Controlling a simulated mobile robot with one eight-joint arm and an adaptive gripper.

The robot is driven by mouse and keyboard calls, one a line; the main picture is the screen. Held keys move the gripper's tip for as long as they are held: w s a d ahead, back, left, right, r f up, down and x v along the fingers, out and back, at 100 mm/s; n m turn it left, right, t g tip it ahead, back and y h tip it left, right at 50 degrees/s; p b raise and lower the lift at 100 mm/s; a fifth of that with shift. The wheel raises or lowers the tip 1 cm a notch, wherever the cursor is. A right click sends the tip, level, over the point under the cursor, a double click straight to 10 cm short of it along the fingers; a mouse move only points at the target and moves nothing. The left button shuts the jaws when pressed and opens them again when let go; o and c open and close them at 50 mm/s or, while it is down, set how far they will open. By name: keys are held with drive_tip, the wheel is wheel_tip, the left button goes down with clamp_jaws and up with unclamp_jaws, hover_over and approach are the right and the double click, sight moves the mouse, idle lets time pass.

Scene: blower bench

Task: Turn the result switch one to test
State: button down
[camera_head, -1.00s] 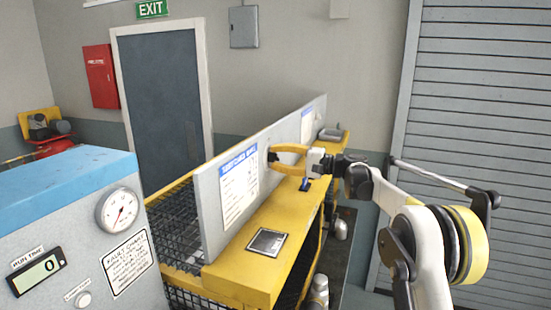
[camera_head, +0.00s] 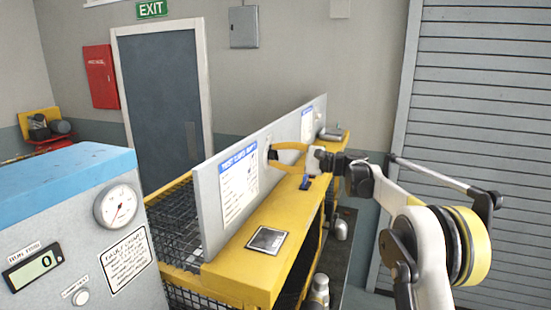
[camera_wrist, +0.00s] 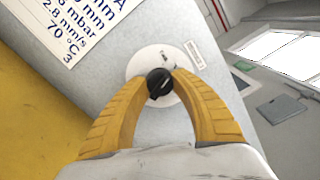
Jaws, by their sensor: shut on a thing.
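A black rotary knob (camera_wrist: 159,84) sits on a round white plate (camera_wrist: 143,62) on the grey upright panel, in the wrist view. My gripper (camera_wrist: 160,88) has its two yellow fingers closed around the knob from both sides. A light mark on the knob points up and to the right in that view. A small label (camera_wrist: 195,55) is beside the plate; its text is too small to read. In the head view my gripper (camera_head: 272,154) reaches the panel (camera_head: 208,210) above the yellow bench, and its fingers hide most of the switch.
A printed limits sheet (camera_head: 240,187) is on the panel left of the switch. A dark-screened device (camera_head: 267,239) and a small blue item (camera_head: 305,183) lie on the yellow bench top (camera_head: 235,268). A blue-topped cabinet (camera_head: 75,220) with a gauge stands at the front left.

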drive_tip(key=shift+m, duration=1.9)
drive_tip(key=shift+b, duration=0.3)
drive_tip(key=c, duration=1)
unclamp_jaws()
drive_tip(key=v, duration=1.2)
